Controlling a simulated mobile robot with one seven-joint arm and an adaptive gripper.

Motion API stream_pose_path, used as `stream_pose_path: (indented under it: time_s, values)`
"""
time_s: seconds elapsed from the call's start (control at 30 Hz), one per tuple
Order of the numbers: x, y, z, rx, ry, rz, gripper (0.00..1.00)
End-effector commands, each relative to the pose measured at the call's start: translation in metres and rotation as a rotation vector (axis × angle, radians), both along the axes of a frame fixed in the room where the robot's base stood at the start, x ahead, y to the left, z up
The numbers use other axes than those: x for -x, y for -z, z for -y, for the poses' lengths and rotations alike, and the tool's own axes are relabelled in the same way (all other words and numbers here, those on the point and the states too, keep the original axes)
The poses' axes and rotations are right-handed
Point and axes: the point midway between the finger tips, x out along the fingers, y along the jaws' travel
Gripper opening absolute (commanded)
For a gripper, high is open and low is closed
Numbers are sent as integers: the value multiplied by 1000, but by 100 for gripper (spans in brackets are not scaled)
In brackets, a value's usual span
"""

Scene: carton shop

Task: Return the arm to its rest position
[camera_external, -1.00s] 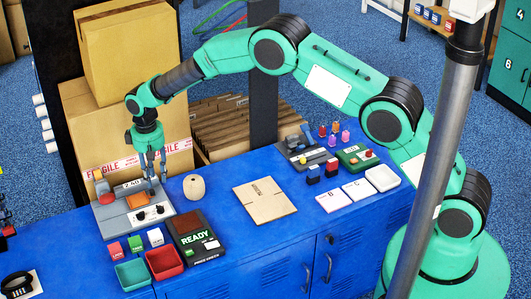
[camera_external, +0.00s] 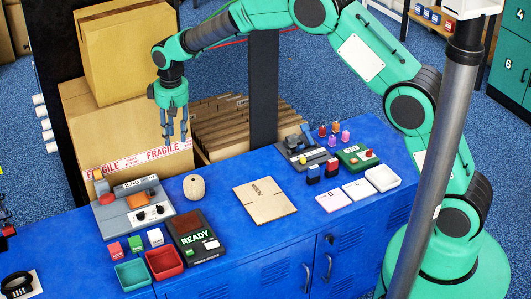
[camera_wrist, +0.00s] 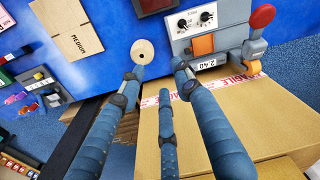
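My green arm is raised over the back of the blue table (camera_external: 250,235). My gripper (camera_external: 174,139) hangs in front of the stacked cartons, higher than the table and above and behind the grey machine (camera_external: 112,222). In the wrist view its several dark blue fingers (camera_wrist: 160,80) are spread apart with nothing between them. The grey machine, with an orange pad, a red knob and two dials, also shows in the wrist view (camera_wrist: 208,42).
Large cartons (camera_external: 120,115) stand close behind my gripper. A twine ball (camera_external: 194,187), a flat cardboard piece (camera_external: 263,200) and a READY unit (camera_external: 196,238) lie on the table. A dark post (camera_external: 263,95) stands at the table's back. A grey pole (camera_external: 440,140) stands at right.

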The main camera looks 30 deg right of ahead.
Motion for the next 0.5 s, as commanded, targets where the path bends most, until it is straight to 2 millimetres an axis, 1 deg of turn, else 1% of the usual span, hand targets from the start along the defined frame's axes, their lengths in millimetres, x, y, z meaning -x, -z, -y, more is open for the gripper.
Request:
stream_pose_path:
  time_s: [0.03, 0.1, 0.27, 0.4, 0.5]
  values:
    - [2, -18, 13, -5, 11, 10, 33]
    - [5, -40, 29, -11, 24, 21, 33]
    - [16, -84, 65, -23, 52, 45, 33]
    - [30, -122, 97, -33, 78, 67, 33]
    - [42, -145, 120, -40, 97, 83, 33]
